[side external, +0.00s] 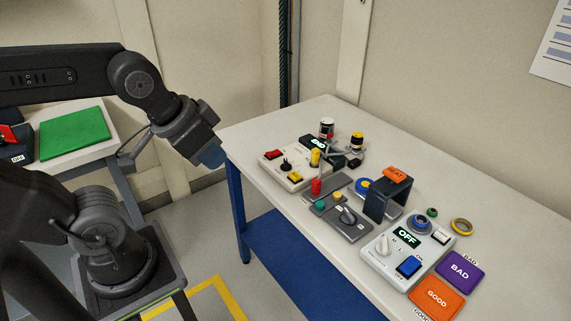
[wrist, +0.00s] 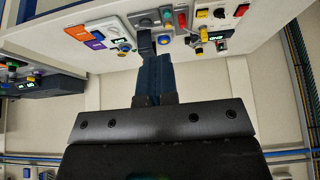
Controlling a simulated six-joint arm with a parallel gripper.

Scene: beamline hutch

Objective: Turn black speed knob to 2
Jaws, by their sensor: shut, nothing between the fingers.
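A small black knob (side external: 286,163) stands on a white control box (side external: 296,180) at the table's far left, between a red and a yellow switch. I cannot read a speed label or number at either knob. My gripper (side external: 210,156) hangs left of the table's edge, apart from both knobs. In the wrist view my gripper's blue fingers (wrist: 163,62) are together and empty. The white control box also shows in the wrist view (wrist: 226,22).
A dark arch (side external: 377,204) with an orange top stands beside the grey panel. A white box (side external: 380,267) with an OFF display, a white knob and a blue switch is nearer. Orange (side external: 436,298) and purple (side external: 460,270) pads lie at right. The space around my gripper is clear.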

